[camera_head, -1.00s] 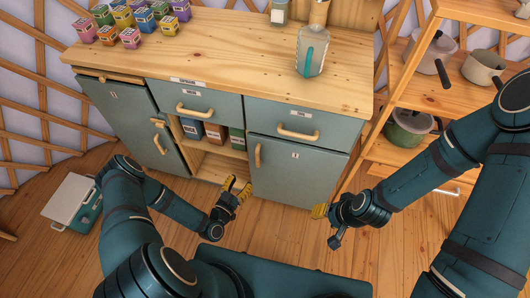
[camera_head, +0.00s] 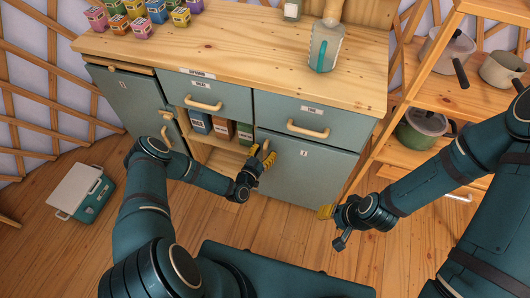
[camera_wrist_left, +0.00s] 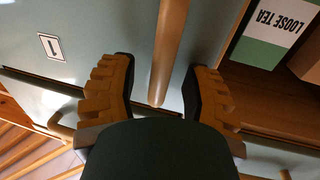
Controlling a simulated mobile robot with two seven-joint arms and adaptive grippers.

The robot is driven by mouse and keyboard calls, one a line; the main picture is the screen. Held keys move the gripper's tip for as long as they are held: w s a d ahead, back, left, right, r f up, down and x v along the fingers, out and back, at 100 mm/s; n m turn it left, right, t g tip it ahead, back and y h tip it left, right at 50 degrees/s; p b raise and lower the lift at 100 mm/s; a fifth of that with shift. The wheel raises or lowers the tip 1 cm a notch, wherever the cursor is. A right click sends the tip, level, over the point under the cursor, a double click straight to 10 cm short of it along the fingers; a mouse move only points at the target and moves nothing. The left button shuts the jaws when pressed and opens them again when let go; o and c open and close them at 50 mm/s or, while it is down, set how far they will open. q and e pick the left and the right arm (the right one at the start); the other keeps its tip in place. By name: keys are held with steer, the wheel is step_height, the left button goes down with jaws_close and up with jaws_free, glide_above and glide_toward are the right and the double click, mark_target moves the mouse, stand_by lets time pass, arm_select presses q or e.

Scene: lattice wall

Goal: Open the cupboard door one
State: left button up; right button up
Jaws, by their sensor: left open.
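Cupboard door one (camera_head: 305,175) is the grey-green door at the lower right of the cabinet, with a small label reading 1. It looks closed. Its upright wooden handle is mostly hidden by my left gripper (camera_head: 262,156) in the head view. In the left wrist view the handle (camera_wrist_left: 167,55) stands between the two open yellow fingers, with a gap visible on both sides. The label (camera_wrist_left: 51,46) shows to the left there. My right gripper (camera_head: 327,211) is low in front of the door's right side; its finger opening is unclear.
Two drawers (camera_head: 205,93) with wooden handles lie above. An open shelf with boxes (camera_head: 222,129) is left of door one, beside another door (camera_head: 128,103). A shelf unit with pots (camera_head: 420,128) stands right. A cooler box (camera_head: 82,192) sits on the floor left.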

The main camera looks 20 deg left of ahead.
arm_select(q)
steer(key=shift+w, duration=0.15)
jaws_close()
